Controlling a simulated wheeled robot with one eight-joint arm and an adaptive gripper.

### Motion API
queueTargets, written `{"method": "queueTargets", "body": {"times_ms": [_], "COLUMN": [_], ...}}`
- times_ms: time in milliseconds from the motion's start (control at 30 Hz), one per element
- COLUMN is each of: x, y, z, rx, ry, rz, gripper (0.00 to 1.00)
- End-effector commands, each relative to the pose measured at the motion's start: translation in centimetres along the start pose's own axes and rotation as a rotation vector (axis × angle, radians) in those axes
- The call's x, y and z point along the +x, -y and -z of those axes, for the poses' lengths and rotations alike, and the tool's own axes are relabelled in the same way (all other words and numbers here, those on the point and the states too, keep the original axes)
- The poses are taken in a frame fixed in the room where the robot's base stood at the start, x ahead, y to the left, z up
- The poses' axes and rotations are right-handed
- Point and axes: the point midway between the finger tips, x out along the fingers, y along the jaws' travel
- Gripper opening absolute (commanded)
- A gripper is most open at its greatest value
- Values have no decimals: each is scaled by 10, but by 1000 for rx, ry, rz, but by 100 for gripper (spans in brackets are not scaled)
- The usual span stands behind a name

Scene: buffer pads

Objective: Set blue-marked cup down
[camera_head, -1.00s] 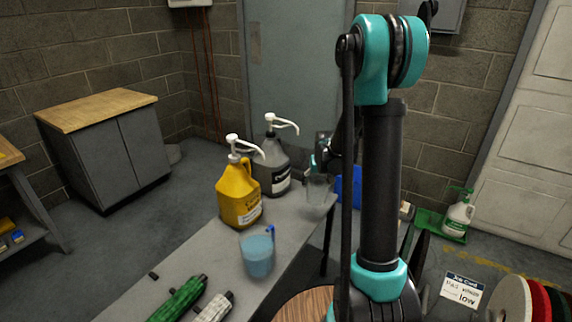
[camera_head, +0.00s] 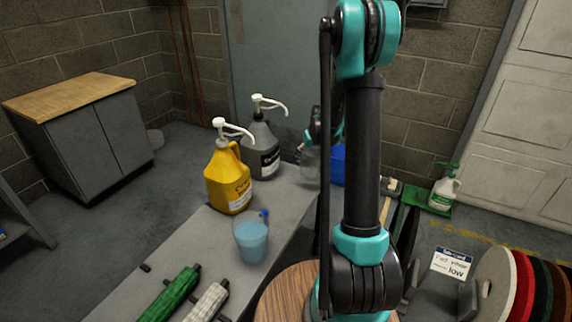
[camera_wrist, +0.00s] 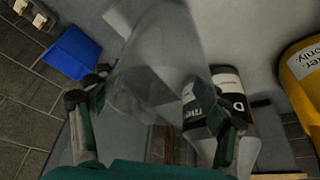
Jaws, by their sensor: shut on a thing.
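My gripper (camera_head: 314,140) is at the far end of the grey bench, shut on a clear cup (camera_head: 311,165). In the wrist view the two fingers of my gripper (camera_wrist: 157,105) press on either side of the clear cup (camera_wrist: 155,60), which looks empty. I see no blue mark on its visible side. Whether its base touches the bench cannot be told. Another cup (camera_head: 250,240), with blue liquid and a blue piece at its rim, stands nearer on the bench, apart from my gripper.
A yellow pump jug (camera_head: 228,185) and a grey pump jug (camera_head: 262,150) stand left of the held cup. A blue container (camera_head: 338,165) is right behind it. Green and white rollers (camera_head: 170,295) lie at the bench's near end. Coloured pads (camera_head: 505,285) stand at the right.

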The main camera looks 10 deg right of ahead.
Motion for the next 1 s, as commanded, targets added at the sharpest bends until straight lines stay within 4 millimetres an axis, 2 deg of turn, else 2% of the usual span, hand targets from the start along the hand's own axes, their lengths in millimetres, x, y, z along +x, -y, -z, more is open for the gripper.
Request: {"method": "queueTargets", "body": {"times_ms": [33,200,467,600,867,1000], "x": [4,15,30,49,65,83], "y": [11,40,78,74,74,74], "z": [10,36,71,61,54,46], "rx": [-6,-5,-3,1,0,0], "ry": [0,0,0,0,0,0], "rz": [2,2,1,0,0,0], "gripper": [45,45,45,45,45,45]}}
